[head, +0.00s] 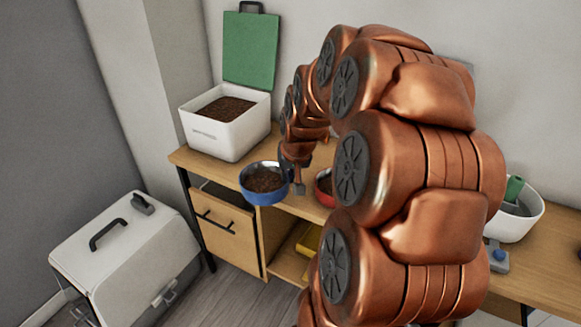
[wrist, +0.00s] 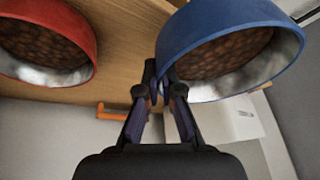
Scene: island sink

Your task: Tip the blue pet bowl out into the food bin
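The blue pet bowl (head: 264,194) holds brown kibble and is off the worktop, in front of its edge in the head view. It fills the upper right of the wrist view (wrist: 190,42), roughly level. My gripper (head: 298,183) is at the bowl's right side in the head view. In the wrist view my gripper's fingers (wrist: 162,85) are closed around the bowl's rim. The white food bin (head: 228,138) stands at the back left of the worktop, its green lid (head: 250,50) raised. Brown kibble shows inside it.
A red bowl (head: 324,188) stands right of the blue one, partly hidden by my arm; it also shows in the wrist view (wrist: 88,30). A white carrier (head: 125,260) stands on the floor at left. A white tub (head: 520,222) with a green-handled item is at right.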

